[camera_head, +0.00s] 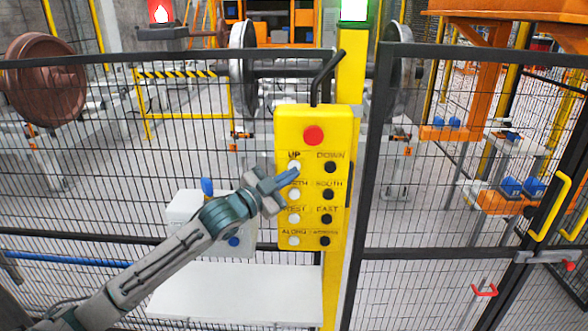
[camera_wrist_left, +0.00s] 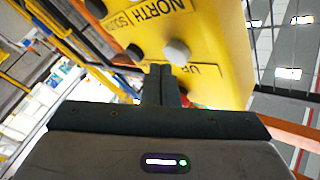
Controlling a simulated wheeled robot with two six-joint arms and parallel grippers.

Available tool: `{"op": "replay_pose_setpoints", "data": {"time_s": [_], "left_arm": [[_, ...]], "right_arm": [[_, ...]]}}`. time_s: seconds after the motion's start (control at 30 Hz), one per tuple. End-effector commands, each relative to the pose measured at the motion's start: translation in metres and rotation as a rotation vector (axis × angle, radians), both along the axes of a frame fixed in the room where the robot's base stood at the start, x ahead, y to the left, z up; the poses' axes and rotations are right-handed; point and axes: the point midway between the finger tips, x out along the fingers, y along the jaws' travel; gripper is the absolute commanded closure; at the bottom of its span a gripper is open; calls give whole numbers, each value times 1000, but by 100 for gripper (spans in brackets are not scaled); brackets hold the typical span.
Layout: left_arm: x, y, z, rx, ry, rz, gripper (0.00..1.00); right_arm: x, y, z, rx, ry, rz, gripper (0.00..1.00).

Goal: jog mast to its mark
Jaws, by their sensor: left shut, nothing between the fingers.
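A yellow control pendant (camera_head: 284,128) hangs on the yellow post, with a red button (camera_head: 313,135) on top and rows of white and black buttons below. The white UP button (camera_head: 294,167) is at upper left, the black DOWN button (camera_head: 330,168) beside it. My left gripper (camera_head: 295,174) is shut and empty, its tips at the lower edge of the UP button. In the left wrist view the shut fingers (camera_wrist_left: 162,72) point at the pendant (camera_wrist_left: 222,45), close to a pale button (camera_wrist_left: 178,52); contact cannot be told. I cannot identify the mast or its mark.
A black mesh fence (camera_head: 120,190) runs behind the pendant. A white shelf (camera_head: 240,293) and a white box (camera_head: 183,207) are below and left. A red lamp (camera_head: 160,12) and a green lamp (camera_head: 354,10) are lit. Wheelsets (camera_head: 243,68) and orange racks stand beyond the fence.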

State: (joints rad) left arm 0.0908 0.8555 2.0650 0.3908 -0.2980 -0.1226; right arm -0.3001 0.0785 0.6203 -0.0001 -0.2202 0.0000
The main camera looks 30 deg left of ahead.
Motion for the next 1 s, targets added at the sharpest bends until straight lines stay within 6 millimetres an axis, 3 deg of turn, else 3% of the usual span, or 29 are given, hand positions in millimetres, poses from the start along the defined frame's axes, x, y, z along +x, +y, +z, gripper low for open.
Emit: {"op": "replay_pose_setpoints", "data": {"time_s": [1.0], "left_arm": [[9, 6, 0, 1, -1, 1, 100]], "right_arm": [[0, -2, -9, -2, 0, 1, 48]]}}
